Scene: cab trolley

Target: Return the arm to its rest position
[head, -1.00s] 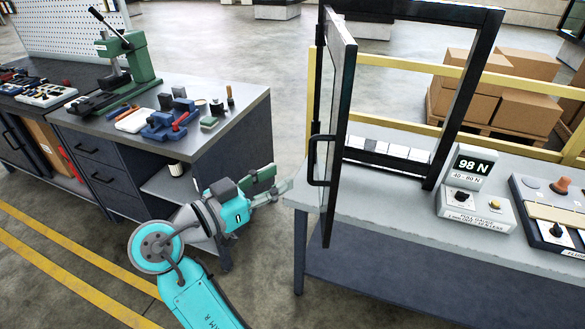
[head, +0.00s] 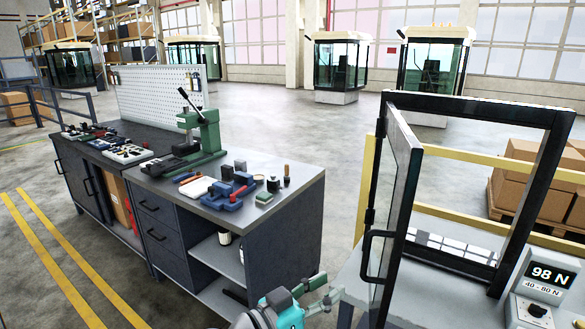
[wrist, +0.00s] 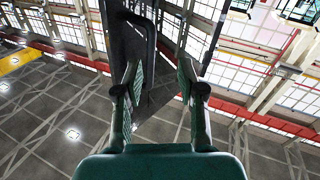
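My gripper (head: 331,298) shows at the bottom edge of the head view, just left of the bench with the framed door. Most of my arm is cut off below. In the wrist view my gripper (wrist: 160,78) has its two green fingers well apart, with nothing seen held between them. The black-framed door (head: 403,200) stands open, with a black handle (head: 368,258) on its near side. The handle is above and right of my gripper in the head view. A dark panel and bar (wrist: 150,40), likely the door and handle, show beyond the fingers.
A workbench (head: 300,186) with a green press (head: 207,135) and several tools stands to the left. The right bench (head: 350,285) carries a force gauge reading 98 N (head: 545,285). Yellow rails (head: 455,218) and boxes (head: 535,185) lie behind. Open floor lies at left.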

